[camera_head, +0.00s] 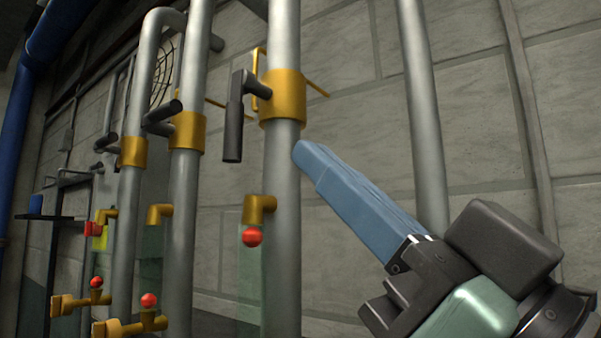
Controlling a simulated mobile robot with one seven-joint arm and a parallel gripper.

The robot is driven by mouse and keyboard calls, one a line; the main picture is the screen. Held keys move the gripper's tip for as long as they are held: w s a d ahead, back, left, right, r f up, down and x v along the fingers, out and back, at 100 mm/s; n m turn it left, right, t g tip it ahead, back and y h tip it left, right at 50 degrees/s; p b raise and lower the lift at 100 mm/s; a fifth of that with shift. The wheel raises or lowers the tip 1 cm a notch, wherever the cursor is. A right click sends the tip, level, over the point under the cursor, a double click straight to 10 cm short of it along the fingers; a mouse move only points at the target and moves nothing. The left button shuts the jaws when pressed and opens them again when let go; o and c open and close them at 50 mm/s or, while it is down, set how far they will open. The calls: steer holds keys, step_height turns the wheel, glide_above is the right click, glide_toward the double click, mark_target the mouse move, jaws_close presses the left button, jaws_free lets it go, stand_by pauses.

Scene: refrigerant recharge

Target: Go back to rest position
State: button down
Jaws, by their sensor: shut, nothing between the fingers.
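My gripper (308,158) comes in from the lower right, with long blue fingers closed together and nothing held. Its tip points up and left and overlaps the right edge of the nearest grey vertical pipe (281,170) in the picture, just below a yellow collar. I cannot tell whether it touches the pipe. A dark valve handle (233,117) hangs down at the left of the yellow collar (283,97). The dark wrist of my arm fills the lower right corner.
More grey pipes with yellow collars (187,131) stand to the left. Brass fittings with red knobs (252,237) stick out low down. A thinner bare pipe (424,110) rises behind my gripper. A blue pipe (36,65) runs at far left. The block wall (480,130) closes the back.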

step_height(320, 180, down, 8)
steer(key=a+m+t+h+b, duration=0.1)
steer(key=m+t+h, duration=0.7)
steer(key=h, duration=1)
steer(key=shift+w+a+f+m+b, duration=0.3)
steer(key=shift+w+a+m, duration=0.1)
steer(key=shift+a, duration=0.3)
